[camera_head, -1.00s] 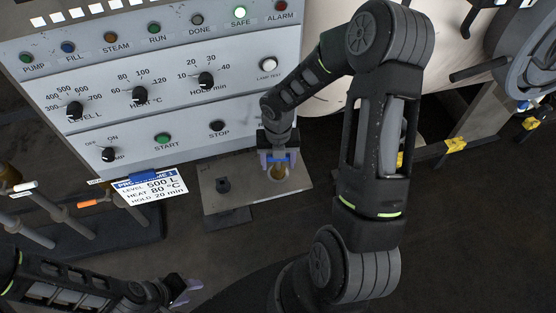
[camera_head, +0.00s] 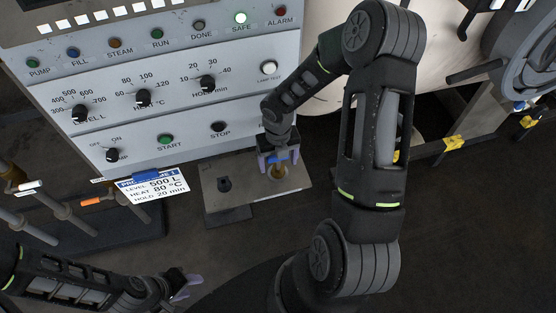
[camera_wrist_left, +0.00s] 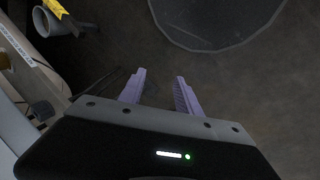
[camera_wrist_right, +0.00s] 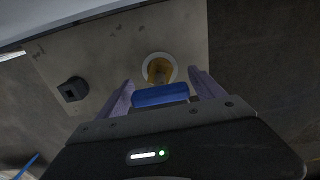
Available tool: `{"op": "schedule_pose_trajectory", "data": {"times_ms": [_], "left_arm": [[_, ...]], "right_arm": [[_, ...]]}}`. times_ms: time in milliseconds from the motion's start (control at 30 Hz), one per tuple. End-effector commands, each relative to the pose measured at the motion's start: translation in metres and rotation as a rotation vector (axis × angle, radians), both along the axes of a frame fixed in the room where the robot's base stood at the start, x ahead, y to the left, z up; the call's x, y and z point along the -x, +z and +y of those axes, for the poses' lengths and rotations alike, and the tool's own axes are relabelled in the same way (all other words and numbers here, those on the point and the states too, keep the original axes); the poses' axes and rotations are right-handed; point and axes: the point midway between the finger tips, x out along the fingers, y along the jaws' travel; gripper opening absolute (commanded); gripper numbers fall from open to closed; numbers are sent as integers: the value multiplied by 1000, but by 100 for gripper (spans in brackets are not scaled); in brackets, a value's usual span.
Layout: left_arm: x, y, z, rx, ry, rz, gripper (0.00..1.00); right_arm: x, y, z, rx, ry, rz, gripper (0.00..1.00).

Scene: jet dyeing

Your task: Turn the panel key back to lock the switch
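The panel key's blue handle (camera_head: 277,157) stands over a brass lock cylinder (camera_head: 278,171) on the grey metal plate (camera_head: 250,200) below the control panel. In the right wrist view the blue handle (camera_wrist_right: 160,95) lies crosswise between the fingers, with the brass cylinder (camera_wrist_right: 159,70) in its pale ring beyond it. My right gripper (camera_head: 277,160) is around the handle, its fingers spread wide, one at each end; whether either touches it I cannot tell. My left gripper (camera_head: 188,287) is open and empty at the lower left, away from the panel; its spread fingers show in the left wrist view (camera_wrist_left: 160,85).
A small black fitting (camera_head: 224,185) sits on the plate left of the lock. Pipes (camera_head: 45,205) stand at left.

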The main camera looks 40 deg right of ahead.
Motion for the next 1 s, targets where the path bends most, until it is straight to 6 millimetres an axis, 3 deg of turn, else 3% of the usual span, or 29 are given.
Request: {"op": "schedule_pose_trajectory", "data": {"times_ms": [100, 567, 1000], "left_arm": [[0, 0, 0, 0, 0, 0, 40], [10, -10, 8, -25, 8, 40, 40], [10, -14, 8, -25, 8, 42, 40]], "right_arm": [[0, 0, 0, 0, 0, 0, 87], [0, 0, 0, 0, -1, 0, 87], [0, 71, -1, 2, -1, -3, 87]]}}
